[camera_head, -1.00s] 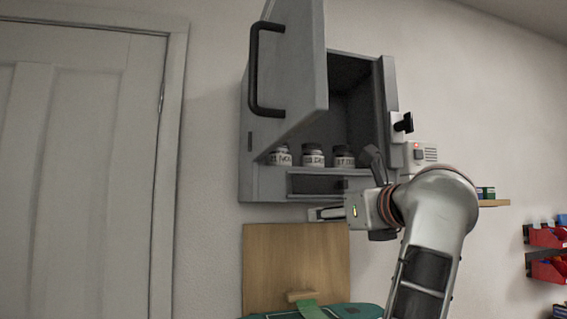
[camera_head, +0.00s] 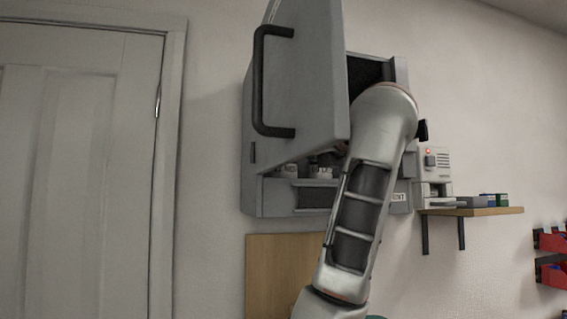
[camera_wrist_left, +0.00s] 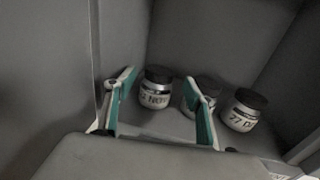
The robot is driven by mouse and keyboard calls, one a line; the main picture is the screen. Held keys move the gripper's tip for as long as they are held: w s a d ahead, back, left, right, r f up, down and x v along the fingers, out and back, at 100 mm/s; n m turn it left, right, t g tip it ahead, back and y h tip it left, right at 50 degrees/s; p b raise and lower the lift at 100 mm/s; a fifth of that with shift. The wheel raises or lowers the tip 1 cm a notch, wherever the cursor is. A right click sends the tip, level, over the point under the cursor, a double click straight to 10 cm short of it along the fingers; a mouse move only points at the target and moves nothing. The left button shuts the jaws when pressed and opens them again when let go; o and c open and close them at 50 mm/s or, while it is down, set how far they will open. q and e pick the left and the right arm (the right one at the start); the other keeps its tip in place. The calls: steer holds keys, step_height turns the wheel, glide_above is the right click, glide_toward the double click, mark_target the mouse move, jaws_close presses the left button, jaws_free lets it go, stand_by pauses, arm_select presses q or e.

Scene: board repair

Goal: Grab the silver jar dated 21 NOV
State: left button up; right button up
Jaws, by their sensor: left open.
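Three small jars with dark lids and pale labels stand in a row inside the grey cabinet. In the left wrist view, the left jar (camera_wrist_left: 155,90) has a label that ends in NOV; its day number is hard to read. The middle jar (camera_wrist_left: 207,85) is partly hidden behind a finger, and its label cannot be read. The right jar (camera_wrist_left: 242,111) reads 27 with a D after it. My left gripper (camera_wrist_left: 160,82) is open and empty, its teal-lined fingers spread around the line to the left jar. In the head view, my arm hides the gripper.
The cabinet door (camera_head: 308,75) stands open on the left, close beside my arm. A drawer front (camera_head: 312,197) lies below the jars. A wooden shelf (camera_head: 480,212) with a device is at the right. Cabinet walls enclose the gripper closely.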

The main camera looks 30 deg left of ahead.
arm_select(q)
steer(key=x, duration=0.3)
steer(key=shift+w+a+p, duration=0.1)
steer(key=shift+a+p, duration=0.2)
steer(key=shift+p, duration=0.1)
steer(key=shift+d, duration=0.15)
steer(key=c, duration=1.3)
steer(key=shift+r, duration=0.1)
